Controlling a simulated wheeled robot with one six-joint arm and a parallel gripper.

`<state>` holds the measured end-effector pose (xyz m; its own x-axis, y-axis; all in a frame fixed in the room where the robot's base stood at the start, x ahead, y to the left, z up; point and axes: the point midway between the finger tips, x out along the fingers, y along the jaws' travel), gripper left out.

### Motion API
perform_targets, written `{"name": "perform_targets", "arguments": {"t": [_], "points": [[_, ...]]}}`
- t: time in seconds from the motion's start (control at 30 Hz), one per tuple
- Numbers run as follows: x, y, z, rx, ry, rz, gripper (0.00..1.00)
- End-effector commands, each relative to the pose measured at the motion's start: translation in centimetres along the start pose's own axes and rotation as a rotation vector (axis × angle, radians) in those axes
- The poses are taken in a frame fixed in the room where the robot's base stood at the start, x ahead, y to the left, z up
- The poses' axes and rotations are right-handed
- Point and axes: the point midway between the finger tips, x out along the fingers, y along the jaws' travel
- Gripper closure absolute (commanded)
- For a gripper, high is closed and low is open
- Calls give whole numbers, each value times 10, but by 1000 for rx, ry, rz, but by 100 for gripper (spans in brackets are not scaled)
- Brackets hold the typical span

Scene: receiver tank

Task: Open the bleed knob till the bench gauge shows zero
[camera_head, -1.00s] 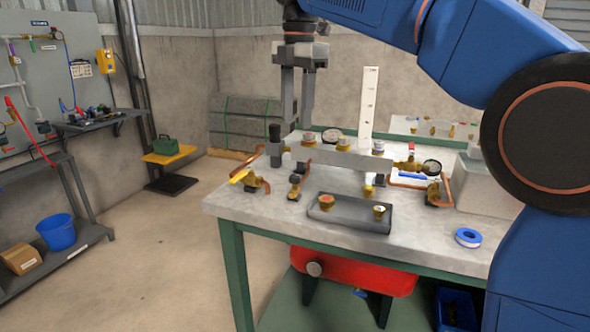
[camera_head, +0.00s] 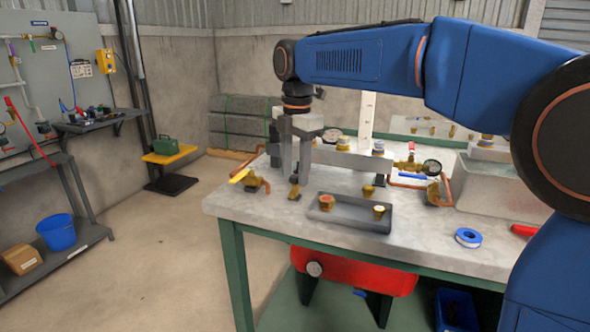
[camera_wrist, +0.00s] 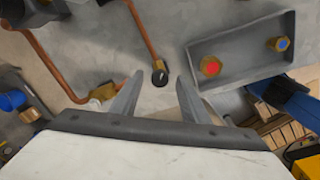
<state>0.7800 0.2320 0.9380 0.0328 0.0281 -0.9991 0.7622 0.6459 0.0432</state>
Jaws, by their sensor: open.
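A small black knob (camera_wrist: 160,77) on a brass valve stands on the bench at the end of a copper pipe. In the head view my gripper mostly hides it, and its brass foot (camera_head: 294,192) shows below. My gripper (camera_head: 296,175) points down at the knob from above. It is open. In the wrist view the knob lies between the fingertips, with a gap on both sides; contact is not visible.
A grey tray (camera_head: 349,222) with two brass fittings lies right of the knob. A yellow-handled valve (camera_head: 240,176) stands to its left, a metal manifold (camera_head: 350,161) behind. Blue tape (camera_head: 468,237) lies near the front edge. A red tank (camera_head: 355,277) sits under the bench.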

Motion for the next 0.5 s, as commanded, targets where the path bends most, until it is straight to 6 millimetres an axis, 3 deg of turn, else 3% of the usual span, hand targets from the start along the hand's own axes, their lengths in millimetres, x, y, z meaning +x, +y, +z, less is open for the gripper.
{"name": "perform_targets", "arguments": {"t": [0.3,0.47,0.5], "points": [[2,0,0,0,0,1,61],[2,0,0,0,0,1,99],[2,0,0,0,0,1,100]]}}
